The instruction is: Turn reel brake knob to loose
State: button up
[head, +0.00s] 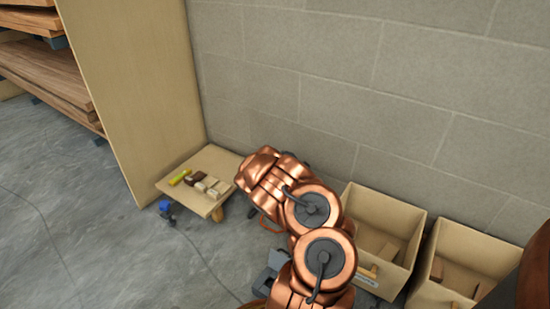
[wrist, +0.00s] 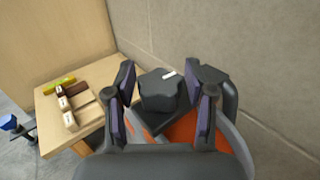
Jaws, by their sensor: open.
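In the wrist view, the dark lobed brake knob (wrist: 158,94) stands on a dark square plate above the orange reel (wrist: 182,130). A short white mark (wrist: 170,74) sits near the far right edge of its top. My gripper (wrist: 165,80) is open, with one finger to the left of the knob and one to the right. Small gaps show between the knob and both fingers.
A low wooden table (head: 213,208) with small blocks and a yellow item stands left of the arm. A blue object (head: 167,207) is beside it. Wooden bins (head: 414,222) stand at right. A block wall (head: 330,80) is close behind. Open concrete floor lies at left.

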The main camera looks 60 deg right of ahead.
jog(key=v, duration=0.6)
dwell(0.3)
jog(key=shift+r, duration=0.15)
